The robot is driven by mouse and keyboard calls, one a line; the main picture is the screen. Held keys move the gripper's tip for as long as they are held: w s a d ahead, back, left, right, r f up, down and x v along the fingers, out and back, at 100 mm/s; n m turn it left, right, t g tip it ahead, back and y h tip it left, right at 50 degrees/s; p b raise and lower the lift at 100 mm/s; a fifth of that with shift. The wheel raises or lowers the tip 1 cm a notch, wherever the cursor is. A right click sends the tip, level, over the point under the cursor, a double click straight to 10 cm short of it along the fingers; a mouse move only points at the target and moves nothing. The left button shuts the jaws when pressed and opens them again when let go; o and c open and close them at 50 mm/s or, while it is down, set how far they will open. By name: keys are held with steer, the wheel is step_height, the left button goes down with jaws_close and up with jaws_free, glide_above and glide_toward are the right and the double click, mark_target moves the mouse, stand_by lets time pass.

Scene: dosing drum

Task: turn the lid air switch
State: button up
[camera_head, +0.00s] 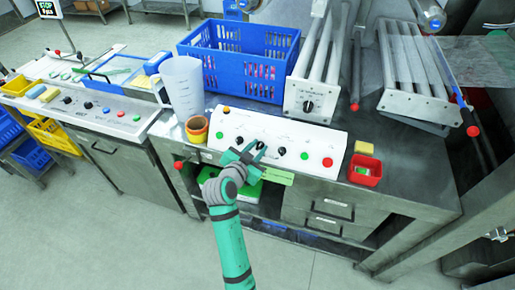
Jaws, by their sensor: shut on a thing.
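A white sloped control panel (318,136) on the steel bench carries several black knobs and coloured buttons. My gripper (257,147) reaches the panel from the front, at the middle of its face. Its jaws are shut on a black switch knob (262,145), which the green fingers partly hide. Another black knob (282,151) is just to the right and one (239,140) is just to the left. The labels are too small to read, so I cannot tell which knob is the lid air switch. The angle of the held knob is unclear.
A clear jug (184,88) and an orange tape roll (197,129) stand left of the panel. A blue crate (225,55) and a grey tube unit (305,95) stand behind it. A red box (364,172) is at the right. The floor in front is clear.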

steer(key=shift+f+m+g, duration=0.1)
steer(key=shift+m+g, duration=0.2)
steer(key=shift+m, duration=0.7)
steer(key=o, duration=0.7)
steer(key=v, duration=1)
steer(key=shift+s+a, duration=0.3)
steer(key=shift+a, duration=0.05)
